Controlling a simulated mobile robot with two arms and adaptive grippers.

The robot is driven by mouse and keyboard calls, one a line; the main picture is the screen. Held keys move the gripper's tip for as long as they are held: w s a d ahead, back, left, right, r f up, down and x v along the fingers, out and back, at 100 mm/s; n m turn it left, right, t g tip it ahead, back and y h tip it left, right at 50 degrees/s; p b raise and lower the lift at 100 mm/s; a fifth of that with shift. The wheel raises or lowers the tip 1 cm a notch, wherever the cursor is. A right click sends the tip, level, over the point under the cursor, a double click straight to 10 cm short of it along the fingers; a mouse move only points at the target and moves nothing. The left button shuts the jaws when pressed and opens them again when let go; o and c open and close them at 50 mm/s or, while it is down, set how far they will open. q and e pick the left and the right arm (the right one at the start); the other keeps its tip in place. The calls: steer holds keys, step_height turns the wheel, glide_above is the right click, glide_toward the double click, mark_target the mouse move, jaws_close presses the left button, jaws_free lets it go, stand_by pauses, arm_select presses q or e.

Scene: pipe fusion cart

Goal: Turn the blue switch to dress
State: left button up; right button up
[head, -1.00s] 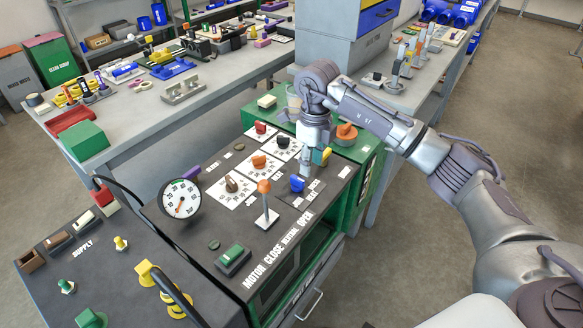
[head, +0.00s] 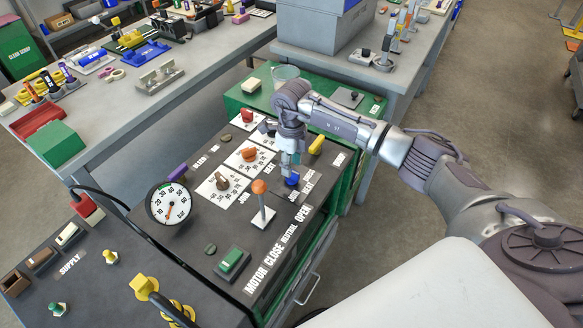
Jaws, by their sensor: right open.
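The blue switch (head: 292,180) is a small knob on the dark top panel of the cart, with white labels beside it, too small to read for sure. My right gripper (head: 291,168) points down over the blue switch, its fingertips right at or just above the knob. It is open; whether the fingers touch the knob I cannot tell. The gripper and wrist hide part of the panel behind, including a dial there. My left gripper is not in view.
An orange-topped lever (head: 261,189) stands just left of the blue switch. Brown (head: 222,181), orange (head: 248,154) and red (head: 247,115) knobs sit on white dials. A yellow handle (head: 317,144) is right of my gripper. A round gauge (head: 170,204) stands at the left.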

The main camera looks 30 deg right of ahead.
steer(key=shift+f, duration=1.65)
jaws_close()
